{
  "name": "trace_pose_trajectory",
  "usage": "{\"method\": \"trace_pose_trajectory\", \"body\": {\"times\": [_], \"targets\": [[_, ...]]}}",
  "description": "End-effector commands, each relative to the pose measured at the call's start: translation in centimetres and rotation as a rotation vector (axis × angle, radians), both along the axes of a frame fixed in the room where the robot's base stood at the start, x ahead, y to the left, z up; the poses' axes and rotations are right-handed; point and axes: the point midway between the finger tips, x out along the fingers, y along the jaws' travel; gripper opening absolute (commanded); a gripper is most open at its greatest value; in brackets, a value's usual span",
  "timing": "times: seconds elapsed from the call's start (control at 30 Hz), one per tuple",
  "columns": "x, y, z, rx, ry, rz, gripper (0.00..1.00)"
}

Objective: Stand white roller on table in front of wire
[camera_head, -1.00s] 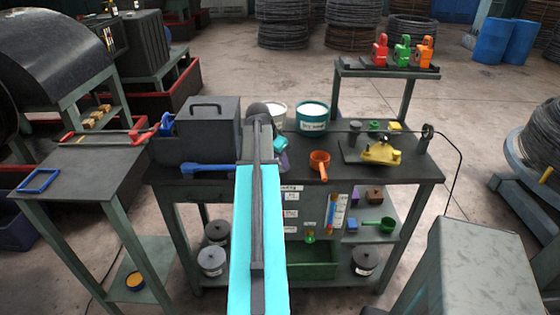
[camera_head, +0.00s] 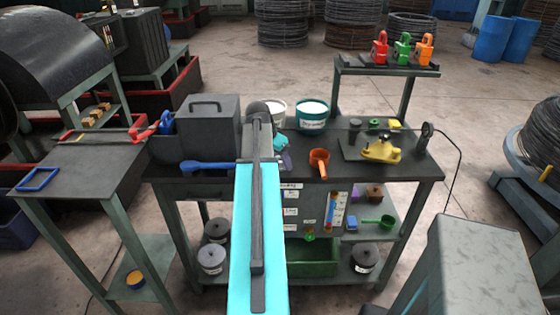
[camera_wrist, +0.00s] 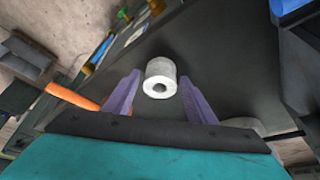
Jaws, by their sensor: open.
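The white roller (camera_wrist: 161,68), a short cylinder with a hole in its end, is in the wrist view on the dark table top (camera_wrist: 222,60). Its holed end faces the camera. My gripper (camera_wrist: 160,84) is open, with one purple finger on each side of the roller; I see no clear contact. In the head view my gripper (camera_head: 286,157) is partly behind my arm at the table's middle, and I cannot make out the roller there. The thin dark wire (camera_head: 459,168) runs along the table's back, over a pulley (camera_head: 427,131) and down at the right.
A dark box (camera_head: 207,122) and blue tool (camera_head: 207,167) are left of my arm. A teal tub (camera_head: 311,117) and white tub (camera_head: 277,108) stand behind. An orange cup (camera_head: 319,163) and yellow tool (camera_head: 382,151) are to the right. Bare table lies between these two.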

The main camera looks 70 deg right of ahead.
Motion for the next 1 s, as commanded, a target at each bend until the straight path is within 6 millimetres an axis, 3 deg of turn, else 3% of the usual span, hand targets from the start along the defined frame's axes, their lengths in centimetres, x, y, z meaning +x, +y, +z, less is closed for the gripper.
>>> {"method": "trace_pose_trajectory", "body": {"times": [0.37,1.0], "targets": [[0.4,0.9,2.4,-0.001,0.0,0.0,0.51],[1.5,3.3,9.0,-0.001,0.0,0.0,0.51]]}}
